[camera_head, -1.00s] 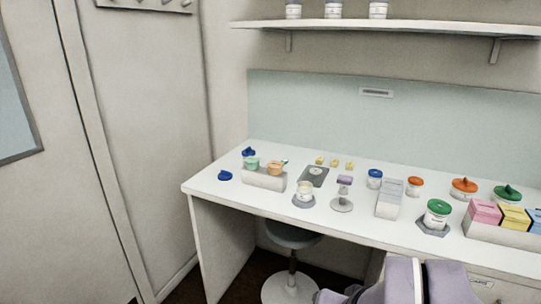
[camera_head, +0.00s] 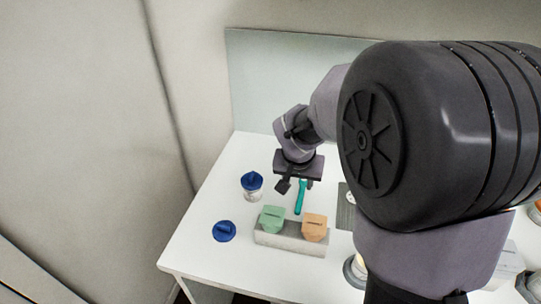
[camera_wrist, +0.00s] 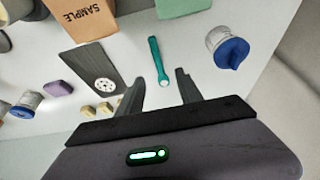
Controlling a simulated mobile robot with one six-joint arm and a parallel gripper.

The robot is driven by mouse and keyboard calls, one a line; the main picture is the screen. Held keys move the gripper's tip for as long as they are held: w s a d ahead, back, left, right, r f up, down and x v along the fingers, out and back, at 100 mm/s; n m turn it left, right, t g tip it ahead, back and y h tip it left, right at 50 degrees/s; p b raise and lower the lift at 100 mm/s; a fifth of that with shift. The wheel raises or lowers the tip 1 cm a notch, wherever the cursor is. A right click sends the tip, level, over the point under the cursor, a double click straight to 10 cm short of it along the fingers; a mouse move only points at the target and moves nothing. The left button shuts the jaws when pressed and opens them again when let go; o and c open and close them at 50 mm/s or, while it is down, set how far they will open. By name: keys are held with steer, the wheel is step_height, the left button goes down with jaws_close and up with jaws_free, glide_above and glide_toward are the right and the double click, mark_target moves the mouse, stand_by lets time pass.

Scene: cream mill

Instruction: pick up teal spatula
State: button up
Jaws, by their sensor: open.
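The teal spatula (camera_head: 299,197) lies on the white bench, behind the block that holds the green and orange packets. It also shows in the wrist view (camera_wrist: 158,62), lying lengthwise ahead of the fingers, its nearer end close to the gap between them. My gripper (camera_head: 297,186) is open above the bench at the spatula's far end. In the wrist view its two fingers (camera_wrist: 160,82) stand apart, with nothing between them but the bench and the spatula's near end. Whether the fingers touch the spatula cannot be told.
A grey holder (camera_head: 290,241) with a green packet (camera_head: 272,218) and an orange packet (camera_head: 314,227) stands in front. A blue-lidded jar (camera_head: 251,187) and a blue lid (camera_head: 224,231) are to the left. A dark plate (camera_wrist: 90,67) and small yellow blocks (camera_wrist: 106,108) lie nearby.

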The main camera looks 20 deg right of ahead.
steer(key=b, duration=0.2)
glide_above(300, 198)
steer(key=s+a, duration=0.2)
step_height(300, 198, down, 7)
steer(key=shift+s+r, duration=0.15)
steer(key=x, duration=0.2)
steer(key=b+x, duration=0.2)
steer(key=x, duration=0.1)
steer(key=shift+d+f, duration=0.3)
steer(key=shift+d, duration=0.05)
steer(key=shift+r, duration=0.1)
jaws_close()
